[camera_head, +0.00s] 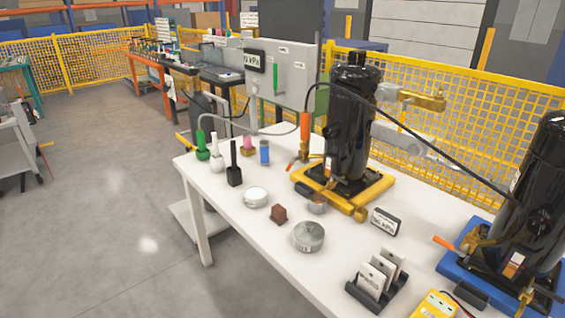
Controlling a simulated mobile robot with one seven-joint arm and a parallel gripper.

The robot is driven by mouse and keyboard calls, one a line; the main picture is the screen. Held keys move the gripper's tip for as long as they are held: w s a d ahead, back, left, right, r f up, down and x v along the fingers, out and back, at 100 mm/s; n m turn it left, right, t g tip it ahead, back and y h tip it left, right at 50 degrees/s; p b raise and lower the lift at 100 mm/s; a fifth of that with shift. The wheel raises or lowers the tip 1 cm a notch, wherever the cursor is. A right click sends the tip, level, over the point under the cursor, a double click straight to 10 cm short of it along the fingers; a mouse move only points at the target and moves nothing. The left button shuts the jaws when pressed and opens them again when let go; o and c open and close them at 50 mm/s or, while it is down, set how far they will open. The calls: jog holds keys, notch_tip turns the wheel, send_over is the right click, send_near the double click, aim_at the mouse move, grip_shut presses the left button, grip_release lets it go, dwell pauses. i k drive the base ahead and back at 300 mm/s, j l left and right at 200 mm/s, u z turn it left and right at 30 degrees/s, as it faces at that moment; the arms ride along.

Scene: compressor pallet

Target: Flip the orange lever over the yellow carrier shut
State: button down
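The yellow carrier (362,207) sits on the white table and bears a tall black compressor (350,125). A small orange lever (290,167) sticks out at the carrier's left side, tilted, with its tip toward the lower left. Brass-coloured parts join it near the compressor's foot. The lever is small here, and I cannot tell exactly how its latch sits. My gripper is not in view.
A blue carrier (453,262) with another orange lever (443,242) is at right.

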aim_at(299, 157)
jog(key=i+j, duration=0.4)
jog(key=i, duration=0.15)
jog(key=i+j, duration=0.4)
jog(key=i, duration=0.15)
jog(key=z, duration=0.05)
